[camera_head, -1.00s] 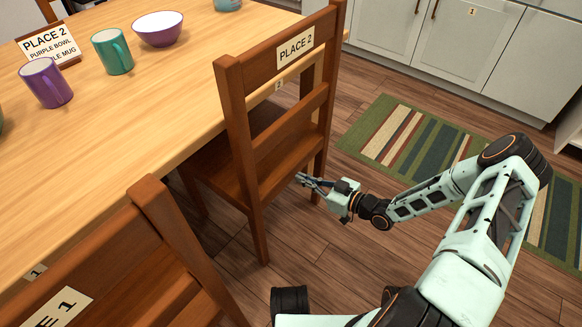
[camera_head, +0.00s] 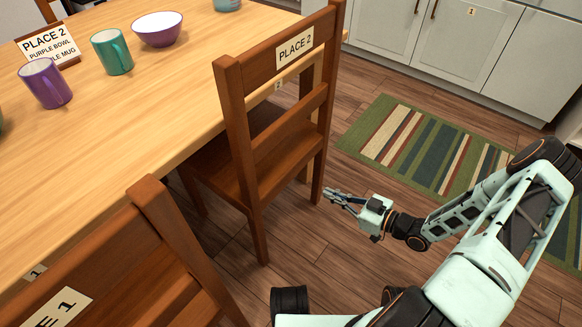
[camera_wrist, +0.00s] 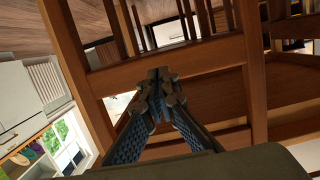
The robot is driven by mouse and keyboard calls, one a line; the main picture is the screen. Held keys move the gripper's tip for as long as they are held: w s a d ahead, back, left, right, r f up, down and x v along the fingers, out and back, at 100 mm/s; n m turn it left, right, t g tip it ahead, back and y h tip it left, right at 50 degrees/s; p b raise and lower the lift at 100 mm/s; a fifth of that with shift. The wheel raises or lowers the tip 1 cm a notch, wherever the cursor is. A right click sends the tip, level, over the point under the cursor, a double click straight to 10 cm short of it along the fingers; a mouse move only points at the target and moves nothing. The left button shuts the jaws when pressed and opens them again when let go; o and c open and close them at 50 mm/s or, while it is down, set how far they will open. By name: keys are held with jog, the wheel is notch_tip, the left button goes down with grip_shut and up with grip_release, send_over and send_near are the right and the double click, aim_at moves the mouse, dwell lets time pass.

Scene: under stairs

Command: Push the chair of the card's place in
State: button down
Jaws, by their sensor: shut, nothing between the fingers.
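A card (camera_head: 49,46) on the table reads "PLACE 2", "PURPLE BOWL" and a partly hidden line ending in "LE MUG". The brown wooden chair labelled PLACE 2 (camera_head: 246,160) stands upright at the table's near side, its seat partly under the tabletop. My gripper (camera_head: 335,194) is shut and empty, to the right of this chair's back leg and apart from it. In the wrist view, the shut fingers (camera_wrist: 160,85) point toward brown chair bars (camera_wrist: 165,65). A purple mug (camera_head: 46,83) and a white-and-purple bowl (camera_head: 157,28) stand on the table.
A second chair, its label ending in 1 (camera_head: 150,262), stands at the lower left. A teal mug (camera_head: 111,52) is on the wooden table (camera_head: 150,110). A striped rug (camera_head: 420,145) and grey cabinets (camera_head: 455,50) lie beyond.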

jog(key=shift+f+v, duration=0.2)
jog(key=shift+v, duration=0.75)
jog(key=shift+f+v, duration=0.15)
jog(key=shift+v, duration=0.8)
jog(key=shift+f+v, duration=0.2)
jog(key=shift+v, duration=0.75)
jog(key=shift+s+d, duration=0.1)
